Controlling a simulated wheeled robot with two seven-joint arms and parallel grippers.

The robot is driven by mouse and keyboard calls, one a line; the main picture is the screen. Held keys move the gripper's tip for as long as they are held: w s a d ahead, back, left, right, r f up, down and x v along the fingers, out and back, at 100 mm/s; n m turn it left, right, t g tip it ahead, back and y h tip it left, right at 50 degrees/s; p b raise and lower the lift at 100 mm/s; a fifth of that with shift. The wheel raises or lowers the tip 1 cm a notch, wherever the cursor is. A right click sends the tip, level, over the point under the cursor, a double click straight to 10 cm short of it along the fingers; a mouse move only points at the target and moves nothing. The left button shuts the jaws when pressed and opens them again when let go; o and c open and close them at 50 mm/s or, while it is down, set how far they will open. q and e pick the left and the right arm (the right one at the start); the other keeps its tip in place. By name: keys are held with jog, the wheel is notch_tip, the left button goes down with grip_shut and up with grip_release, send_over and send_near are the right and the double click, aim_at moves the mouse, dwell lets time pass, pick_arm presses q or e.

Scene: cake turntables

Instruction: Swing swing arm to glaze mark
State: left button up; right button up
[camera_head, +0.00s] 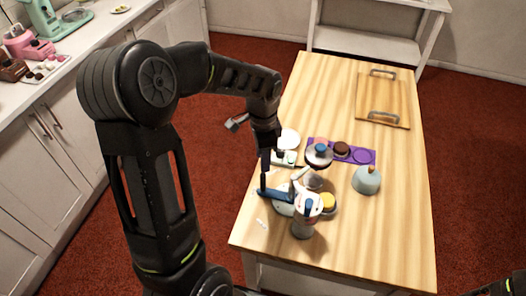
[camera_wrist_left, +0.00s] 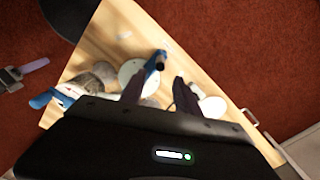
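My left gripper (camera_head: 266,182) is low over the table's left side, at the blue end. In the left wrist view its fingers (camera_wrist_left: 160,78) are apart. A blue piece with a dark tip (camera_wrist_left: 157,62) shows by the left finger, near the gap; contact cannot be told. The white discs behind it are partly hidden. I cannot make out a glaze mark. My right gripper is out of view.
A purple tray (camera_head: 364,156) holds cakes. A grey-green dome (camera_head: 366,180) stands to the right. A board with handles (camera_head: 383,95) lies at the back. The table's front right is clear.

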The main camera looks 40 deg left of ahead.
aim_at(263, 175)
pick_arm(q)
notch_tip(263, 175, down, 8)
jog(key=b, duration=0.3)
jog(key=shift+r+b, duration=0.15)
jog(key=shift+b, duration=0.15)
jog(key=shift+r, duration=0.25)
jog(key=shift+c, duration=0.6)
grip_shut()
jog(key=shift+s, duration=0.1)
jog(key=shift+s+d, duration=0.35)
jog(key=shift+s, duration=0.25)
jog(key=shift+s+d, duration=0.3)
jog(key=shift+s, duration=0.25)
